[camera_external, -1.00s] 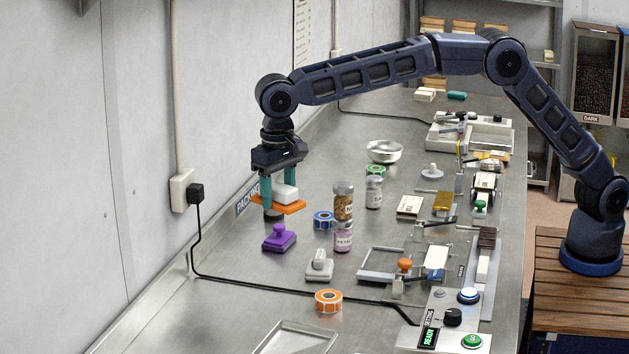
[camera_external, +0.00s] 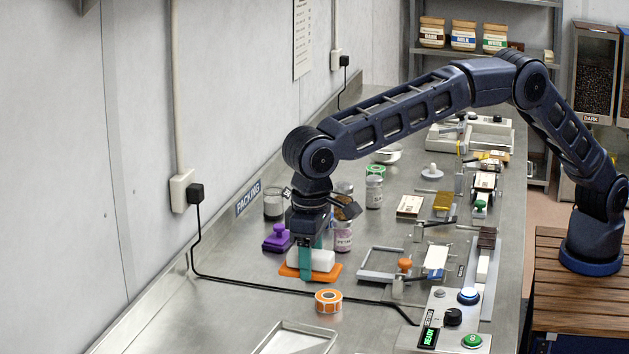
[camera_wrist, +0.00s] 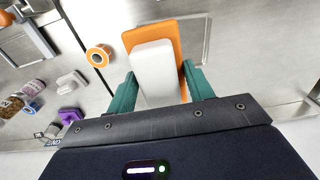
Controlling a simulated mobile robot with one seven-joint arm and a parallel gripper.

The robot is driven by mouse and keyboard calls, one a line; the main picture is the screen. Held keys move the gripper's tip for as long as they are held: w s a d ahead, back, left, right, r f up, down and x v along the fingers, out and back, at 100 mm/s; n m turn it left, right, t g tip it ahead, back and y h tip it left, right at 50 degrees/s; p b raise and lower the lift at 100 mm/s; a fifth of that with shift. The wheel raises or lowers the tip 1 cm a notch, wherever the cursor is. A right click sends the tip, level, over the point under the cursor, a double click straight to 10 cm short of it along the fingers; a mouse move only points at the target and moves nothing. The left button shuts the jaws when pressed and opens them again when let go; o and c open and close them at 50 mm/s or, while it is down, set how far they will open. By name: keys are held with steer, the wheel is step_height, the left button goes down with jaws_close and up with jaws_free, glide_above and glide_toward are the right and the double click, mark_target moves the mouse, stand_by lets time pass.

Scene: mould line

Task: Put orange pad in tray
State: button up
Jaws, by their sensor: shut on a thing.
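The orange pad (camera_external: 295,272) is a flat orange plate with a white block on top. My gripper (camera_external: 311,264) is shut on the white block, one teal finger on each side, and holds the pad above the counter. In the wrist view the orange pad (camera_wrist: 142,39) shows beyond the white block, between my gripper's fingers (camera_wrist: 162,90). The tray (camera_external: 272,349) is shallow, metal and cut off by the bottom edge. It lies in front of the pad. In the wrist view the tray's rim (camera_wrist: 209,42) shows partly behind the pad.
An orange tape roll (camera_external: 328,301) stands between the pad and the tray. A purple stamp (camera_external: 276,239) and a jar (camera_external: 344,238) are close by. A pale stamp (camera_wrist: 72,80) shows in the wrist view. A black cable crosses the counter. A metal frame (camera_external: 375,272) lies to the right.

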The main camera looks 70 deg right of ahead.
step_height(320, 180, down, 15)
steer(key=shift+f, duration=0.1)
stand_by(0.5)
steer(key=shift+f, duration=0.35)
steer(key=o, duration=1)
step_height(320, 180, up, 13)
steer(key=shift+f, duration=0.2)
steer(key=shift+r, duration=0.1)
